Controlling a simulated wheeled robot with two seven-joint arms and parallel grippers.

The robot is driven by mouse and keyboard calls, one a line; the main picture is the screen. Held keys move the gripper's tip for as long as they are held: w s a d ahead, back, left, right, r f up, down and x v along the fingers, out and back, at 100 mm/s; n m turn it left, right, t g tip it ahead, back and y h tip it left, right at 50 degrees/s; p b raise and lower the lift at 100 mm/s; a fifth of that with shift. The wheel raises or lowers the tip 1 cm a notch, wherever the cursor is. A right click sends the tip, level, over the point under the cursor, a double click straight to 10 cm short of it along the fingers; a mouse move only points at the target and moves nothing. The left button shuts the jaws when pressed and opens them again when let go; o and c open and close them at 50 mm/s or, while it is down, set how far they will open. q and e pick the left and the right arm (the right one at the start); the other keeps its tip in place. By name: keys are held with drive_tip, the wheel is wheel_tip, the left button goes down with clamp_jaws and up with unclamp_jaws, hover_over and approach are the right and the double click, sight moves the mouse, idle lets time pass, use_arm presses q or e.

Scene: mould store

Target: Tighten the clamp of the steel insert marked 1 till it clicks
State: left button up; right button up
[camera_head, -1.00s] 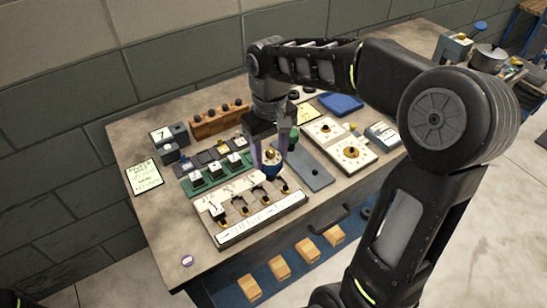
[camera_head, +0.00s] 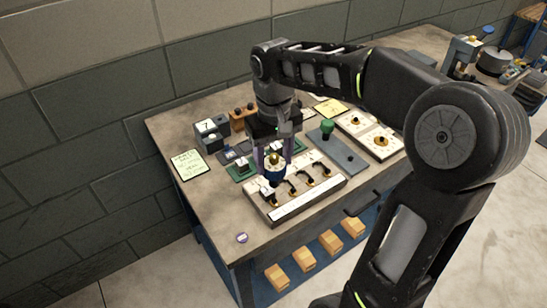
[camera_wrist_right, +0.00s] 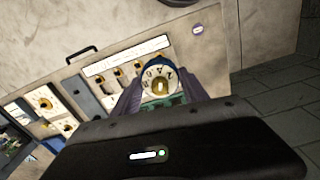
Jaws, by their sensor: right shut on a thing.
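The white clamp board (camera_head: 310,203) lies near the bench's front edge, with a row of dark clamps with brass parts. A small block with a white label (camera_head: 267,193) stands at its left end; I cannot read its mark. My right gripper (camera_head: 274,166) points down and is shut on a blue, white and brass knob-like tool (camera_head: 273,175). The tool is right over the labelled block and partly hides it; I cannot tell whether they touch. In the right wrist view the tool's numbered dial (camera_wrist_right: 160,80) sits between the fingers. My left gripper is not in view.
A green holder (camera_head: 241,173) is behind the board, partly hidden by my gripper. A grey plate (camera_head: 343,158) with a green-topped knob lies to the right. White dial panels (camera_head: 380,142) are beyond it. A note (camera_head: 188,164) and bare bench are at the left.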

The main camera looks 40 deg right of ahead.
wheel_tip(320, 180, down, 2)
drive_tip(key=shift+d+f+b, duration=0.1)
drive_tip(key=shift+b, duration=0.65)
drive_tip(key=shift+f+b, duration=1.15)
drive_tip(key=shift+f, duration=0.3)
drive_tip(key=shift+f+b, duration=0.75)
drive_tip(key=shift+f, duration=0.45)
idle(0.6)
drive_tip(key=o, duration=0.9)
clamp_jaws()
drive_tip(key=m, duration=0.3)
drive_tip(key=shift+m, duration=0.5)
